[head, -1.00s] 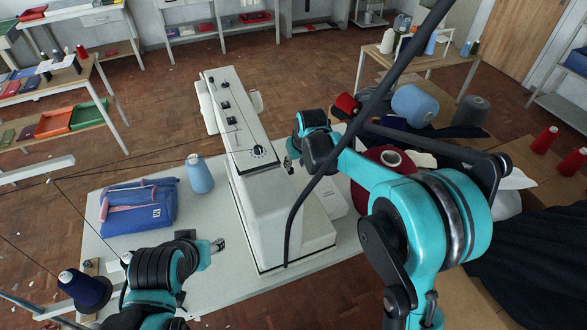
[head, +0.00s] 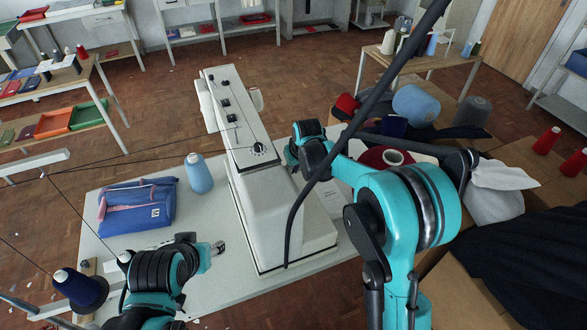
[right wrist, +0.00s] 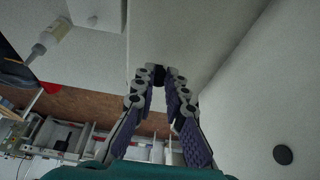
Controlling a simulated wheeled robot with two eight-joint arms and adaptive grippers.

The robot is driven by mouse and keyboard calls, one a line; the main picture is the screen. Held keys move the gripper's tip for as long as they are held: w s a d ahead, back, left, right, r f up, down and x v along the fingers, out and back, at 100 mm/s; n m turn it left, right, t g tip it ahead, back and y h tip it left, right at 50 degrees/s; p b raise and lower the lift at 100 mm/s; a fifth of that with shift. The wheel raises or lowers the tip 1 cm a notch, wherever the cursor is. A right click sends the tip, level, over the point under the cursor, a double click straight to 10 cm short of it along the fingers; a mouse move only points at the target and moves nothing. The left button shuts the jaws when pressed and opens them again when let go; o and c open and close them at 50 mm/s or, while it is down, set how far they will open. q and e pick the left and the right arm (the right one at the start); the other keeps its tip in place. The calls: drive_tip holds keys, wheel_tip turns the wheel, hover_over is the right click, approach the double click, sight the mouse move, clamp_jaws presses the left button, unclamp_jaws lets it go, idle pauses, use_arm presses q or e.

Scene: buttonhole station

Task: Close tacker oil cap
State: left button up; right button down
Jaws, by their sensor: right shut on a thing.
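The tacker is a white machine (head: 262,200) on a pale table, with dark knobs along its top. My right gripper (head: 291,154) is at the machine's right side, and its fingers are largely hidden. In the right wrist view, its fingertips (right wrist: 158,75) meet around a small dark piece against the white housing. This piece looks like the oil cap (right wrist: 159,72), mostly covered by the fingers. I cannot tell how it sits. A round black disc (right wrist: 283,154) shows on a pale surface there. My left gripper (head: 217,247) is above the table, left of the machine; its jaws are too small to read.
A blue bag (head: 137,207) and a light blue thread cone (head: 198,174) stand on the table left of the machine. A dark blue spool (head: 80,288) is at the front left. A black cable (head: 345,135) crosses the head view. Cardboard and dark cloth lie at right.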

drive_tip(key=shift+w+a+r+g+h+p, duration=0.15)
drive_tip(key=shift+w+g+h+p, duration=0.1)
drive_tip(key=shift+w+g+p, duration=0.25)
drive_tip(key=shift+w+a+r+g+h+p, duration=0.15)
drive_tip(key=shift+w+g+h+p, duration=0.15)
drive_tip(key=shift+g+p, duration=0.4)
drive_tip(key=shift+w+a+f+g+h+p, duration=0.1)
drive_tip(key=shift+w+g+h+p, duration=0.2)
drive_tip(key=shift+g, duration=0.35)
drive_tip(key=shift+w+a+r+g+h+p, duration=0.1)
drive_tip(key=shift+w+g+p, duration=0.15)
drive_tip(key=shift+g+p, duration=0.35)
drive_tip(key=shift+w+a+f+g+h+p, duration=0.15)
drive_tip(key=shift+w+g+p, duration=0.15)
drive_tip(key=shift+g, duration=0.45)
drive_tip(key=c, duration=1.6)
unclamp_jaws()
drive_tip(key=shift+w, duration=0.1)
drive_tip(key=shift+o, duration=0.2)
drive_tip(key=v, duration=0.7)
drive_tip(key=shift+r, duration=0.2)
